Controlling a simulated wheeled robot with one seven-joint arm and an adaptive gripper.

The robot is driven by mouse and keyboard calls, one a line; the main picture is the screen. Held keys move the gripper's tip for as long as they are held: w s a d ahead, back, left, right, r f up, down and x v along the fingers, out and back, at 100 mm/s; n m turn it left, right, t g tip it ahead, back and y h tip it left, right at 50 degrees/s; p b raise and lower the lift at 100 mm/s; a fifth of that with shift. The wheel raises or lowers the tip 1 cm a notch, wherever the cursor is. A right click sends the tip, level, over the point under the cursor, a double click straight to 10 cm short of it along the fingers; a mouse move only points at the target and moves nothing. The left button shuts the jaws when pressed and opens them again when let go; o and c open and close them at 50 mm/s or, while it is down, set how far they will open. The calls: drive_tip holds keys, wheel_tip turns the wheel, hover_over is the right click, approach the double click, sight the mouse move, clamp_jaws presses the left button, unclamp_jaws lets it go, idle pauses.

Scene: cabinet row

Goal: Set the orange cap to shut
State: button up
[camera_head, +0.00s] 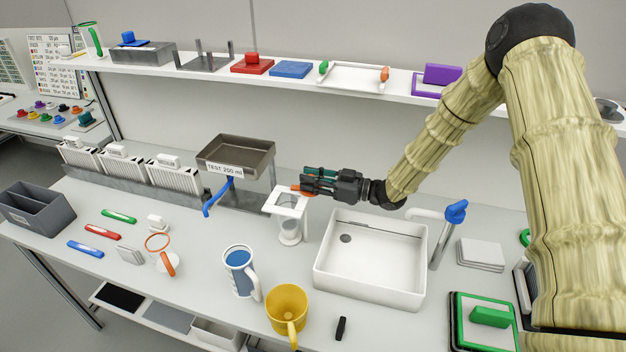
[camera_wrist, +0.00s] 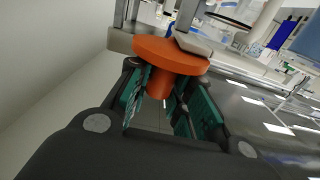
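The orange cap (camera_wrist: 170,55) fills the upper middle of the wrist view as a round disc with a short stem pointing towards my gripper. In the head view only a bit of the orange cap (camera_head: 302,190) shows, beside the top of a white stand (camera_head: 287,201). My gripper (camera_wrist: 160,108) has its green-padded fingers on either side of the stem. Gaps seem to show between stem and pads, so the fingers look open. In the head view my gripper (camera_head: 304,181) reaches in from the right, level with the stand's top, and its fingers hide part of the cap.
A clear beaker (camera_head: 290,228) stands under the white stand. A metal tank marked TEST 200 ml (camera_head: 236,170) with a blue lever (camera_head: 217,198) is to the left. A white sink (camera_head: 371,290) lies below my forearm.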

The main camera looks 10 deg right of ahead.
drive_tip(key=o, duration=0.5)
drive_tip(key=shift+a, duration=0.1)
drive_tip(key=shift+c, duration=0.2)
drive_tip(key=shift+r, duration=0.15)
wheel_tip(320, 180, up, 10)
drive_tip(key=shift+f, duration=0.15)
